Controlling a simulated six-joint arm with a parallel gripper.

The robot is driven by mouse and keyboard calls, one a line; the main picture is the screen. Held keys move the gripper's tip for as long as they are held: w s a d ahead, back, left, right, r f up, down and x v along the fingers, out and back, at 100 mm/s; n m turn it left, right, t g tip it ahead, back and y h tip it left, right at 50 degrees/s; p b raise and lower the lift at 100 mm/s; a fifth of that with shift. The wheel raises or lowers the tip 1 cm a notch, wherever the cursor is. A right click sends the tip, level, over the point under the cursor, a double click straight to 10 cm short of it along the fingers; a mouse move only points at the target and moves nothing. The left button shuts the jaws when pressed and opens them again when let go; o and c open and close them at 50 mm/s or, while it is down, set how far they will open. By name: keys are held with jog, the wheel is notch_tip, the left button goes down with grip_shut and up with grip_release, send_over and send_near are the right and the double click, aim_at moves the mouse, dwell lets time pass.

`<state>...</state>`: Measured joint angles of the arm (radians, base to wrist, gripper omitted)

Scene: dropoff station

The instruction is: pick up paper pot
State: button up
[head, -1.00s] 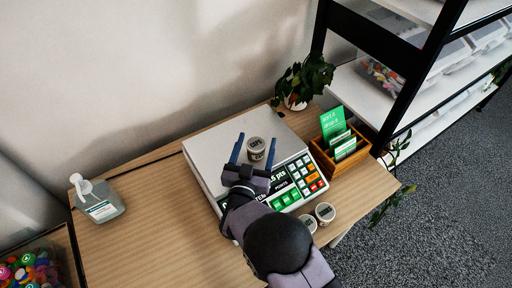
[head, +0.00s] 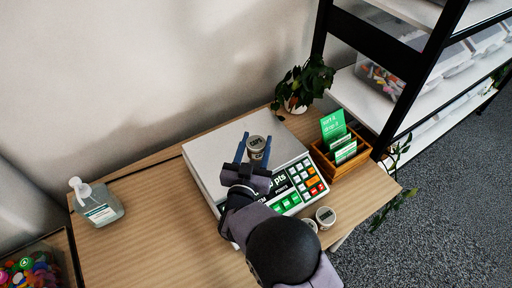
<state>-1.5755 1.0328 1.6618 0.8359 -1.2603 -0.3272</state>
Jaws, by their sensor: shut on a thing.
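A small paper pot (head: 257,142) with a dark label on its pale lid is at the scale's weighing plate (head: 205,150). My gripper (head: 255,150) is shut on it, with one blue finger on each side. The finger tips lie along the pot's sides, and its lower part is partly hidden by them. I cannot tell whether the pot still touches the plate.
Two more paper pots, one in clear view (head: 325,217), stand on the table (head: 130,245) right of my arm. A wooden card holder (head: 345,165) and a plant (head: 305,82) stand close behind and right of the scale. A sanitizer bottle (head: 98,205) is at left.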

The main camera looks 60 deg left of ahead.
aim_at(258, 141)
notch_tip(258, 141, up, 8)
jog(key=shift+f+b, duration=0.15)
jog(key=shift+b, duration=0.4)
jog(key=shift+w, duration=0.15)
jog(key=shift+w+r+b, duration=0.15)
jog(key=shift+r+b, duration=0.15)
jog(key=shift+b, duration=0.05)
jog(key=w+d+r+n+g+y+b, duration=0.4)
jog(key=d+r+n+g+b, duration=0.3)
jog(key=b, duration=0.5)
jog(key=s+d+f+n+g+y+b, duration=0.1)
jog(key=s+d+f+n+g+b, duration=0.1)
jog(key=s+d+f+g+b, duration=0.3)
jog(key=shift+s+d+f+n+g+h+b, duration=0.2)
jog(key=shift+s+d+f+n+g+b, duration=0.55)
jog(key=shift+s+d+f+g+b, duration=1.75)
jog(key=shift+s+d+f+n+g+h+b, duration=0.15)
jog(key=shift+d+f+n+b, duration=1.05)
jog(key=shift+f, duration=2.75)
jog(key=shift+s+d+f+n+g+h+b, duration=0.3)
jog(key=shift+s+d+f+g+b, duration=0.9)
jog(key=shift+d+f+b, duration=1.35)
